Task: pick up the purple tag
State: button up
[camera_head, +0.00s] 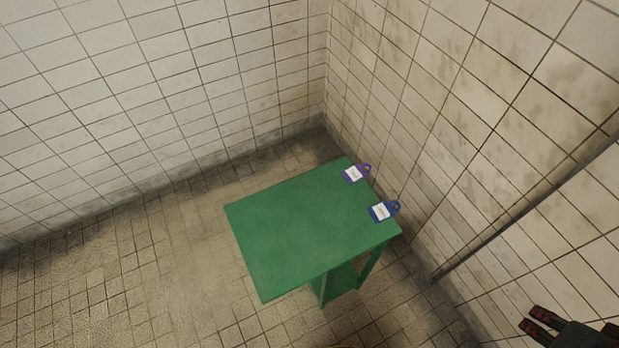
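The purple tag (355,173) lies on the green table (292,236), at the table's far right corner near the wall. It has a white label face and a purple loop that reaches toward the table's edge. My gripper (528,318) is at the lower right of the head view, well apart from the tag and the table. Two dark fingers with reddish-brown marks show, and no object is seen between them. How far apart they are is hard to judge, as the gripper is partly cut off by the frame.
A blue tag (383,211) with a white label lies nearer on the same table, along its right edge. Tiled walls meet in a corner behind the table. A dark pipe (530,210) runs along the right wall. The left part of the tabletop is bare.

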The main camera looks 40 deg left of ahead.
aim_at(356, 173)
jog(key=k+u, duration=0.15)
jog(key=u, duration=1.25)
jog(key=i+l, duration=0.35)
jog(key=i+l+u, duration=0.4)
jog(key=l, duration=0.15)
jog(key=i+l+u, duration=0.15)
jog(key=l, duration=0.15)
jog(key=i+l+u, duration=0.2)
jog(key=l, duration=0.15)
jog(key=k+u, duration=0.1)
jog(key=u, duration=0.55)
